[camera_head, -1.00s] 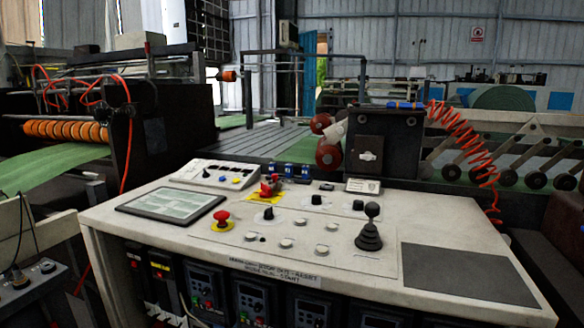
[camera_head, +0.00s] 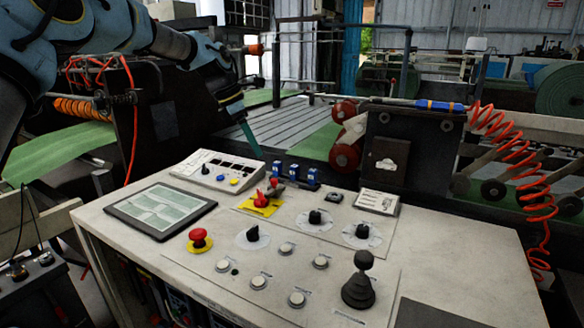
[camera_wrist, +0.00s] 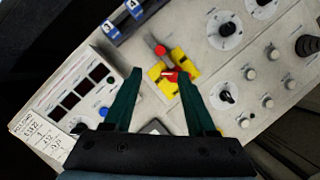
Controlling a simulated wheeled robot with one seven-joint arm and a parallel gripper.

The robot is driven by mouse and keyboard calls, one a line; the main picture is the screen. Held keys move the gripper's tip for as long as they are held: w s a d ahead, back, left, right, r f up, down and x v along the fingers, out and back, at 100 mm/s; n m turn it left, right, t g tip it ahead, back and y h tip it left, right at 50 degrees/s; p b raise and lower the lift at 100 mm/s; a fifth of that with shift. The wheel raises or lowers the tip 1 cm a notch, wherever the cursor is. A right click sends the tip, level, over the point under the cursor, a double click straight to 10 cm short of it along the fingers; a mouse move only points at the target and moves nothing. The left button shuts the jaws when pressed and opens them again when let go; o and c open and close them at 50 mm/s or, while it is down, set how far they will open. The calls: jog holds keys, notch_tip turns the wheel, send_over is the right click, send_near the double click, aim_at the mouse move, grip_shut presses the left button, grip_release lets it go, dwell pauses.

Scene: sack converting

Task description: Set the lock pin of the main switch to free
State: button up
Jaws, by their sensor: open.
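The main switch (camera_head: 262,200) has a red handle on a yellow plate at the back middle of the console. In the wrist view, the main switch (camera_wrist: 171,75) appears between and just beyond my finger tips. A small red-tipped piece with a grey stem (camera_wrist: 160,50), perhaps the lock pin, stands at the plate's far edge; whether it is locked or free I cannot tell. My gripper (camera_head: 259,155) hangs above and behind the switch, apart from it. Its green fingers (camera_wrist: 160,72) are spread open and empty.
Blue numbered blocks (camera_head: 296,175) stand close behind the switch. A white button box (camera_head: 216,171) and a screen (camera_head: 160,211) lie to the left. A red mushroom button (camera_head: 200,238), black knobs (camera_head: 315,217) and a joystick (camera_head: 360,283) stand on the console in front and right.

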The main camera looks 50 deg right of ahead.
aim_at(274, 180)
jog(key=p+x, duration=0.3)
jog(key=x, duration=0.7)
jog(key=shift+s+d+f, duration=0.2)
jog(key=shift+d+f, duration=0.05)
jog(key=shift+d, duration=0.05)
grip_shut()
dwell(1.0)
